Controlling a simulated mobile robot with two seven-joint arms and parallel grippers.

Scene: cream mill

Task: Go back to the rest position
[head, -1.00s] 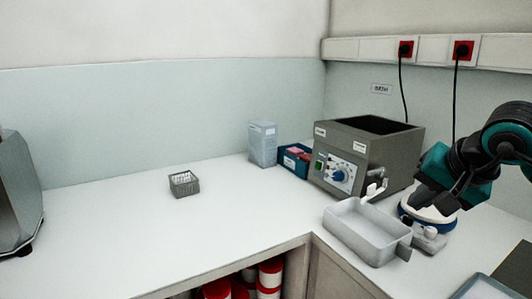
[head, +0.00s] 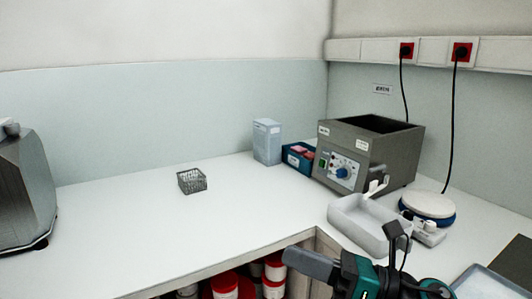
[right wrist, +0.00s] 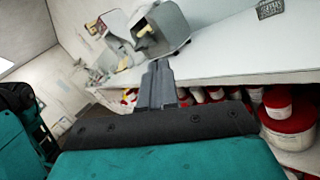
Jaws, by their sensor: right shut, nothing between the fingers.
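My right gripper (head: 292,256) is low in the head view, in front of the counter's front edge, with its fingers pointing left. In the right wrist view its fingers (right wrist: 158,72) are together with nothing between them. It is apart from everything on the counter. My left gripper is not in the head view, and I cannot make it out in the right wrist view.
The white counter (head: 130,225) holds a wire basket (head: 192,181), a grey bath (head: 362,155), a grey tray (head: 345,222) and a round white-topped device (head: 428,205). Red-and-white tubs (head: 225,286) stand below. A grey machine (head: 25,190) stands left.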

